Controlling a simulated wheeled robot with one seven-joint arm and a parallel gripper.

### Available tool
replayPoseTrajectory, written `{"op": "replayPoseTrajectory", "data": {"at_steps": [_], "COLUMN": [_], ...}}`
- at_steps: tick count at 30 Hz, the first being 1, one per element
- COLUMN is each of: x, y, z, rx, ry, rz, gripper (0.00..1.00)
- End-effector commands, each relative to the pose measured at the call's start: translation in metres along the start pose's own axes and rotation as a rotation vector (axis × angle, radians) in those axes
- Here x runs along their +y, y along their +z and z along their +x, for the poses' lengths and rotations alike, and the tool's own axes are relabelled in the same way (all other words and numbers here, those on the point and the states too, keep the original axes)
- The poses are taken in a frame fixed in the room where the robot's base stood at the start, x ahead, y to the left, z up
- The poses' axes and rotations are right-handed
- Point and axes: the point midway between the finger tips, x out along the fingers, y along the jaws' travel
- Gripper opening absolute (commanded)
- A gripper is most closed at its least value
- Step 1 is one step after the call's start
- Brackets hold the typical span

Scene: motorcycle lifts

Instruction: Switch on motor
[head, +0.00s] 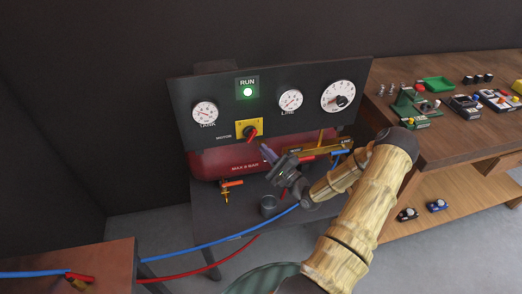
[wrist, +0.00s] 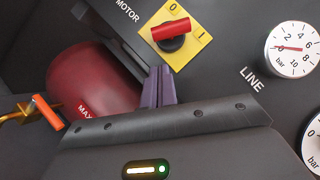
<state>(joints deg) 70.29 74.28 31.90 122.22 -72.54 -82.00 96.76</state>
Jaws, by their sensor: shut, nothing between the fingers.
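The motor switch is a red lever knob (head: 250,132) on a yellow plate (head: 239,127) on the dark panel. In the head view the lever is tilted, its upper end to the right. In the wrist view the red lever (wrist: 171,29) lies nearly level, with the 0 mark above it and the 1 mark at its right. The green RUN lamp (head: 248,92) above is lit. My gripper (head: 266,151) is below and right of the knob, apart from it. Its purple fingers (wrist: 160,72) are together and empty, below the yellow plate in the wrist view.
TANK gauge (head: 205,113), LINE gauge (head: 290,100) and a larger gauge (head: 338,96) sit on the panel. A red tank (head: 215,163) is beneath it. An orange-handled valve (head: 231,183) and a grey cup (head: 268,205) are near my arm. A wooden bench (head: 450,140) stands right.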

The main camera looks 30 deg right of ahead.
Motion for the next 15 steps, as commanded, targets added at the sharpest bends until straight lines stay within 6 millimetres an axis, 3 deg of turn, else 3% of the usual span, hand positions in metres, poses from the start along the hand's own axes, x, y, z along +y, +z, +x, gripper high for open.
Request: {"op": "replayPoseTrajectory", "data": {"at_steps": [1,15], "x": [0.004,0.002], "y": [-0.01,-0.003], "z": [-0.008,-0.091], "rx": [0.002,-0.008], "ry": [0.001,0.007], "rz": [-0.002,0.004], "gripper": [0.0,0.0]}}
